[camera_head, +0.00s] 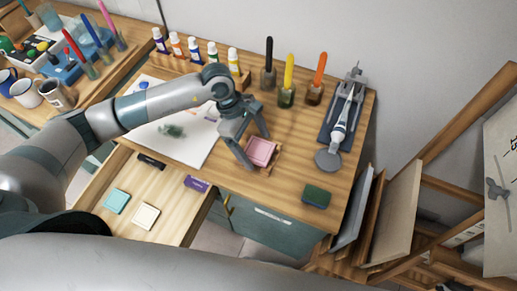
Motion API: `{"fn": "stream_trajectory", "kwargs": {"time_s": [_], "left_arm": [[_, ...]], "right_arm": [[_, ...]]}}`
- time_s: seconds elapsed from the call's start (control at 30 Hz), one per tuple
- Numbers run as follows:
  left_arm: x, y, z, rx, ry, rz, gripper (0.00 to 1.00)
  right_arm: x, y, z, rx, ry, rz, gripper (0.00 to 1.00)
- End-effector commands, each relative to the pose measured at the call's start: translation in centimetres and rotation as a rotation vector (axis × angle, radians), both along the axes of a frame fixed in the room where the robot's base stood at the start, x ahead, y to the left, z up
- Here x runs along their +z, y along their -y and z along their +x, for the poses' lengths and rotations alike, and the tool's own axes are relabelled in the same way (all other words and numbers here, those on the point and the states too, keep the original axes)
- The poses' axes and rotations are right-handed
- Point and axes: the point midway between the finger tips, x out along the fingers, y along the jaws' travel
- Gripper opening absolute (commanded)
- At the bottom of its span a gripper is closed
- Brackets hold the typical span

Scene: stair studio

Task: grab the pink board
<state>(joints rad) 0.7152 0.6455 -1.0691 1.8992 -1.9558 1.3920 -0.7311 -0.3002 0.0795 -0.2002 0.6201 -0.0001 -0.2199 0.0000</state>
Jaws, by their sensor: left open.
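The pink board (262,151) is a small pink square on the wooden desk top (285,188), near its front edge. It seems to lie on a slightly larger wooden piece. My left gripper (256,149) reaches in from the left and is open. Its fingers point down at the pink board, one by its left edge and one by its far edge. I cannot tell whether they touch it. My right gripper is not in view.
An open drawer (172,190) holds a teal square (117,201) and a cream square (145,216). A green sponge (316,196) lies to the right. Brush jars (286,97) and paint bottles (195,48) stand behind. White paper (190,152) lies left of the gripper.

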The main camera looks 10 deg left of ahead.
Motion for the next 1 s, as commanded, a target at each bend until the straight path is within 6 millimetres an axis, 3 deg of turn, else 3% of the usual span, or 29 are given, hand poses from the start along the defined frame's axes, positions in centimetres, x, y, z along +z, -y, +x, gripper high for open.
{"fn": "stream_trajectory", "kwargs": {"time_s": [0.2, 0.4, 0.77, 1.0], "left_arm": [[0.0, 0.0, 0.0, 0.0, 0.0, 0.0, 0.84], [0.0, 0.0, 0.0, 0.0, 0.0, 0.0, 0.4], [0.2, 0.0, 0.1, -0.001, 0.001, 0.0, 0.4], [1.9, 0.0, 0.1, -0.001, 0.005, 0.0, 0.4]], "right_arm": [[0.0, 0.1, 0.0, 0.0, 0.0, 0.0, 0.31], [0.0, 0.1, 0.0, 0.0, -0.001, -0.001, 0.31], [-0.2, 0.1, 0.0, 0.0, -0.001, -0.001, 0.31], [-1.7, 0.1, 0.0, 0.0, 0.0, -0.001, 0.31]]}}
